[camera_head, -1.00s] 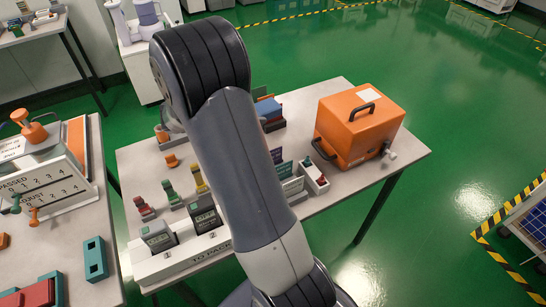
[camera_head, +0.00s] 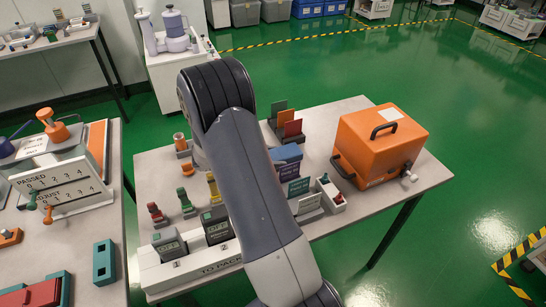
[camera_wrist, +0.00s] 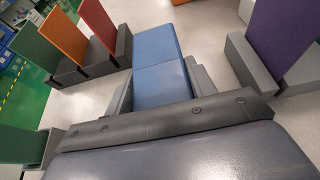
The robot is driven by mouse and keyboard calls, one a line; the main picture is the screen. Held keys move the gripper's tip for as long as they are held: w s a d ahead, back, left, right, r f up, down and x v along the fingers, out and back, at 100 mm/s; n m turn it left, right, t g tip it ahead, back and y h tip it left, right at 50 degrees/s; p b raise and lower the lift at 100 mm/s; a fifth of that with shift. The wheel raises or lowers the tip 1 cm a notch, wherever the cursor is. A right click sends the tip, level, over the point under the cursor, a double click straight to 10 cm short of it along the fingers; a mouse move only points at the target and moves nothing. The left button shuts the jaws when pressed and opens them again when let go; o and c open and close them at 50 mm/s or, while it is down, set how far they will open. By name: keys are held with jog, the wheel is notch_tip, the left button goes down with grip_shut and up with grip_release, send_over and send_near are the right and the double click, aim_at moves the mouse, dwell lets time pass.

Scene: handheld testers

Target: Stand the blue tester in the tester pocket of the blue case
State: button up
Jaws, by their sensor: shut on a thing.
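In the wrist view, a blue block (camera_wrist: 160,82) lies between the fingers of my gripper (camera_wrist: 162,92), grey on both sides of it. Another blue face (camera_wrist: 156,43) shows beyond it and meets it along a line. I cannot tell whether these are one thing or two, or which is the tester and which the case. In the head view, blue surfaces (camera_head: 287,153) show just right of my arm, which hides my gripper there. No pocket opening is visible. Two grey testers (camera_head: 168,243) with green displays stand in the white "TO PACK" holder (camera_head: 205,262).
A rack with green, orange and red panels (camera_head: 291,127) stands behind the blue surfaces. A purple panel (camera_wrist: 284,35) stands close on the other side. An orange case (camera_head: 378,148) takes the table's right side. Small red, green and yellow items stand at left.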

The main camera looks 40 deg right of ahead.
jog(key=shift+f, duration=0.15)
jog(key=o, duration=1.1)
jog(key=shift+c, duration=0.2)
